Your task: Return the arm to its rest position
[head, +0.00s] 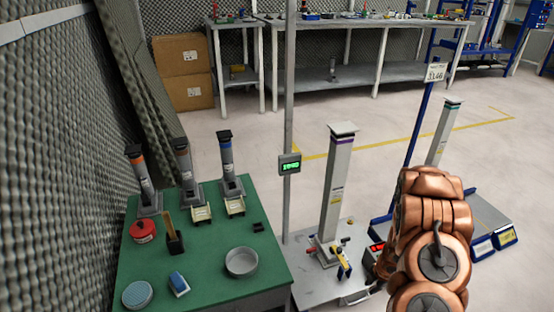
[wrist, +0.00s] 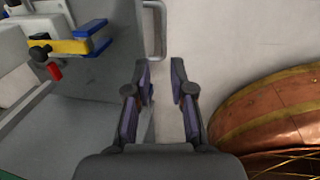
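My copper-coloured arm (head: 430,240) stands at the lower right of the head view, folded in front of the floor and equipment there. My gripper (wrist: 163,78) shows in the wrist view with its two dark fingers apart and nothing between them. It is over the edge of a grey base plate with a metal handle (wrist: 160,30) and pale floor (wrist: 215,45). The gripper cannot be made out clearly in the head view, where the arm hides much of that area.
A green table (head: 210,275) with a grey round dish (head: 241,262), a red tin (head: 143,231) and small columns stands at left. A tall white column (head: 337,190) rises beside my arm. A yellow-and-blue clamp (wrist: 70,46) is near the gripper. Open floor (head: 390,125) lies beyond.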

